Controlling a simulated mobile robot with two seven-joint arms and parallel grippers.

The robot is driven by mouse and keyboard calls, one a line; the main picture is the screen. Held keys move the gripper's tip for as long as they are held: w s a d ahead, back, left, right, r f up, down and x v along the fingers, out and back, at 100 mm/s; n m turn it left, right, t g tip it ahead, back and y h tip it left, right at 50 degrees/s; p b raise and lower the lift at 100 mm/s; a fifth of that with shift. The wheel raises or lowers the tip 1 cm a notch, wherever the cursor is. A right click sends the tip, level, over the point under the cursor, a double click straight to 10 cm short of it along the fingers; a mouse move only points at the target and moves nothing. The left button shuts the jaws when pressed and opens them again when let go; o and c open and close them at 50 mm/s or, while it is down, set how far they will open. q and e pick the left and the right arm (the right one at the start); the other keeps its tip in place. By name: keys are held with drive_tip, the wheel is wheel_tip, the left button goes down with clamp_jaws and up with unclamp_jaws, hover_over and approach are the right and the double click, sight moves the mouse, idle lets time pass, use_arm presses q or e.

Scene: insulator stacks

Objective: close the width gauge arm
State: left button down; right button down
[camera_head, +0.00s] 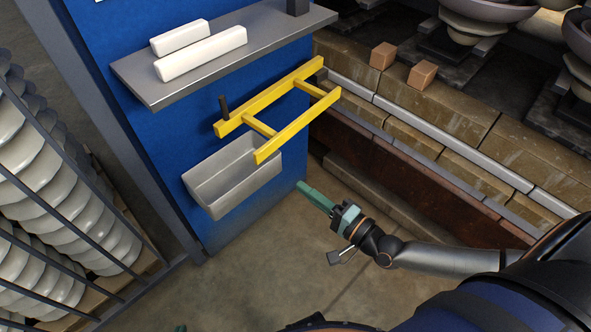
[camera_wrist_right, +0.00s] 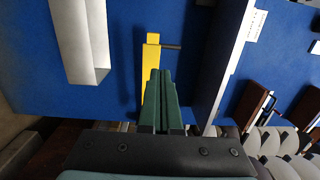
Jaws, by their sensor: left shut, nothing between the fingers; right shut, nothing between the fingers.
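Part of the yellow arm shows in the right wrist view (camera_wrist_right: 153,58), behind my fingertips. My right gripper (camera_head: 306,190) is shut and empty, below and to the right of the gauge arm, apart from it in the head view. Its closed green fingers show in the right wrist view (camera_wrist_right: 160,80). My left gripper (camera_head: 180,328) barely shows at the bottom edge, shut.
A grey shelf (camera_head: 285,28) with two white blocks (camera_head: 200,52) is above the gauge arm. A grey trough (camera_head: 235,175) hangs below it. A rack of white insulators (camera_head: 70,215) stands left. Ledges with brown blocks (camera_head: 422,74) lie right. The floor (camera_head: 260,245) in front is open.

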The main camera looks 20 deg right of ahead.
sight(259, 156)
drive_tip(key=x, duration=0.8)
drive_tip(key=f+x, duration=0.1)
drive_tip(key=x, duration=0.3)
drive_tip(key=shift+w+d, duration=0.15)
drive_tip(key=shift+w, duration=0.25)
use_arm(q)
drive_tip(key=shift+d+f, duration=0.15)
drive_tip(key=shift+d, duration=0.1)
use_arm(e)
drive_tip(key=shift+w, duration=0.1)
